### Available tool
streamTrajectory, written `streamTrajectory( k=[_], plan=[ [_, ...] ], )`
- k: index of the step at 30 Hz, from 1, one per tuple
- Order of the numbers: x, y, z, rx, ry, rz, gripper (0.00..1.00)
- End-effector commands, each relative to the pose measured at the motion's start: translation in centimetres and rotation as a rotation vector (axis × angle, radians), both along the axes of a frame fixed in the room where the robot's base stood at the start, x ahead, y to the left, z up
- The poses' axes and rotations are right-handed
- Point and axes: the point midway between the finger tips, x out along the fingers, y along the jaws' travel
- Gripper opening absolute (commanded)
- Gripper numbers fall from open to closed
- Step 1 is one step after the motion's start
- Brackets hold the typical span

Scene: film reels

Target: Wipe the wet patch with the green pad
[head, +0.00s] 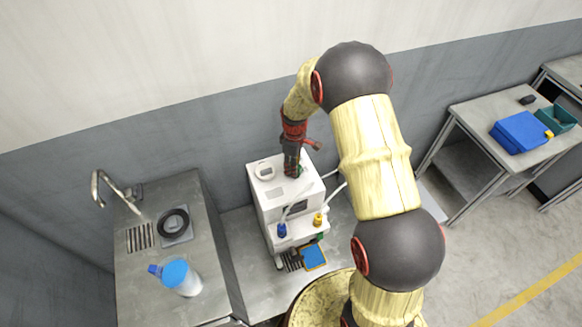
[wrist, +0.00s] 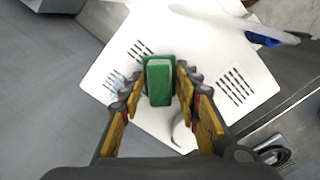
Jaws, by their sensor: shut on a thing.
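The green pad (wrist: 158,82) is a small block held between the fingers of my gripper (wrist: 156,95). In the head view my gripper (head: 292,172) points down at the top of a white machine (head: 275,215), and only a sliver of green shows there. The machine's white top (wrist: 205,60) has groups of dark slots. A faint bluish patch (wrist: 118,82), which looks like the wet patch, lies on it to the left of the pad. I cannot tell whether the pad touches the top. The wet patch is not clear in the head view.
A round fitting (head: 264,171) sits on the machine top left of my gripper. A sink counter (head: 140,285) with a blue-topped bottle (head: 180,277) stands left.

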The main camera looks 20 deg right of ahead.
Motion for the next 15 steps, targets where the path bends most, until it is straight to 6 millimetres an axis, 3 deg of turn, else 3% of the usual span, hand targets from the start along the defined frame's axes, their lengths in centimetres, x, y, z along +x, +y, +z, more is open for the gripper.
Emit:
streamTrajectory(
  k=[9, 15],
  plan=[
    [-0.3, -2.5, -0.2, 0.001, 0.006, -0.003, 0.12],
    [-0.3, -3.1, -0.1, 0.001, 0.006, -0.001, 0.12]
  ],
)
